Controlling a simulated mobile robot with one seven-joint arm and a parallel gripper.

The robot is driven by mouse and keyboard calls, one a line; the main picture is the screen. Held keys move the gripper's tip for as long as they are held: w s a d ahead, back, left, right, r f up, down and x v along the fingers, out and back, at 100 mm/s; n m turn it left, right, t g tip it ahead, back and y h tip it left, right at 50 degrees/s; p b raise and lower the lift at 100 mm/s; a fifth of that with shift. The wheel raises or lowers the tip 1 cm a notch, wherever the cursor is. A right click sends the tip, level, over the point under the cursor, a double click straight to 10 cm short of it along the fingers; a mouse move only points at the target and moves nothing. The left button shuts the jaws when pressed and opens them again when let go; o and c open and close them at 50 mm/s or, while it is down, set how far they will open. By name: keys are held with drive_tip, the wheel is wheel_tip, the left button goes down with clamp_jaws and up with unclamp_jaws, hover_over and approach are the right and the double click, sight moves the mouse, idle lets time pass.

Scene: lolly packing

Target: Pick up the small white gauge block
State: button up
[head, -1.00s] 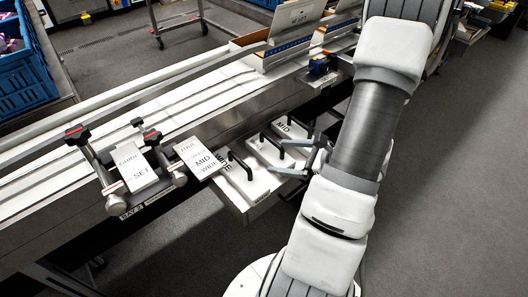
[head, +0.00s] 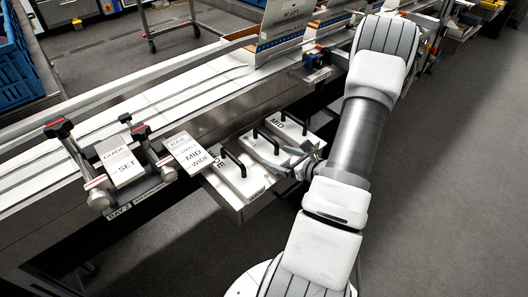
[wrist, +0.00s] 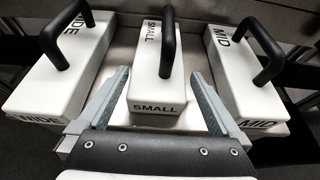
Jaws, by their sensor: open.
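The small white gauge block (wrist: 156,80), lettered SMALL, has a black arched handle (wrist: 168,42) and sits in the middle of a row of three. It also shows in the head view (head: 249,146), partly covered by my gripper. My gripper (wrist: 160,73) is open and empty. In the wrist view its fingers lie on either side of the small block's near end, with a gap visible on each side. Whether they are level with the block or above it, I cannot tell.
The white WIDE block (wrist: 56,82) stands to the left and the MID block (wrist: 240,80) to the right, both with black handles, close beside my fingers. All three rest in a tray (head: 240,208) on the conveyor's side. A tilted RAIL sign (head: 190,154) stands left of it.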

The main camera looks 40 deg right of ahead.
sight(271, 152)
drive_tip(key=shift+r+b+x, duration=0.2)
drive_tip(key=shift+b+x, duration=0.2)
drive_tip(key=shift+x, duration=1.1)
drive_tip(key=shift+r+b+x, duration=0.2)
drive_tip(key=shift+b+x, duration=0.2)
drive_tip(key=shift+x, duration=1.15)
drive_tip(key=shift+w+a, duration=0.1)
drive_tip(key=shift+a, duration=0.05)
clamp_jaws()
drive_tip(key=shift+r, duration=0.1)
